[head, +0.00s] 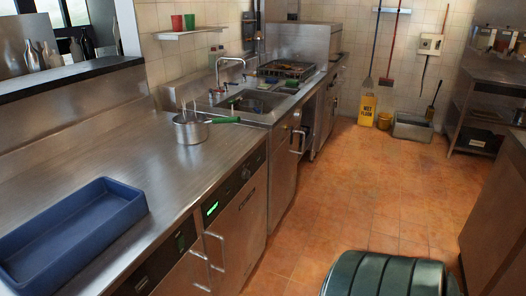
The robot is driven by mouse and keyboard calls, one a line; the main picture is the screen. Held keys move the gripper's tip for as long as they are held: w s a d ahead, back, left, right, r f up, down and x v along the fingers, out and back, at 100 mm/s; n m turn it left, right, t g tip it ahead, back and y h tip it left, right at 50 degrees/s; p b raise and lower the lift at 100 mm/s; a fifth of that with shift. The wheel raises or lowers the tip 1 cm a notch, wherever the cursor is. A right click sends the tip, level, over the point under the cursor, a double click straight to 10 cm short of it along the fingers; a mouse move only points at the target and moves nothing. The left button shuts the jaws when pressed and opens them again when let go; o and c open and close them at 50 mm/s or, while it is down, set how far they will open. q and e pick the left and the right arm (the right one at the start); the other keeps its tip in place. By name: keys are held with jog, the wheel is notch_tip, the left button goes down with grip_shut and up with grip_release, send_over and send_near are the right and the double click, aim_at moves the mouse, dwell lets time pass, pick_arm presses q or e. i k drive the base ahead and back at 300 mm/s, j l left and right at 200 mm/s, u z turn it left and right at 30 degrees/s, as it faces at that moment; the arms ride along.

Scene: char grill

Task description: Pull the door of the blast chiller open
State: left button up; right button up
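Steel undercounter units line the left side below the worktop. One has a lit green display (211,209) on its dark control panel and a flat steel door (243,232) that looks shut. A bar handle (216,251) stands on the left side of that door. The nearer unit to its left has a dark control panel (180,241) and another handle beside the first; its lower part is cut off by the frame. I cannot tell for sure which unit is the blast chiller. Neither of my grippers shows in the head view.
A blue tray (72,232) and a pot (190,129) stand on the worktop. A dark green ribbed object (390,275) is at the bottom right of the floor. The tiled floor (345,205) in front of the units is clear. A cabinet (497,220) edges the right.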

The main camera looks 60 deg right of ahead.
aim_at(233, 243)
jog(key=z, duration=1.65)
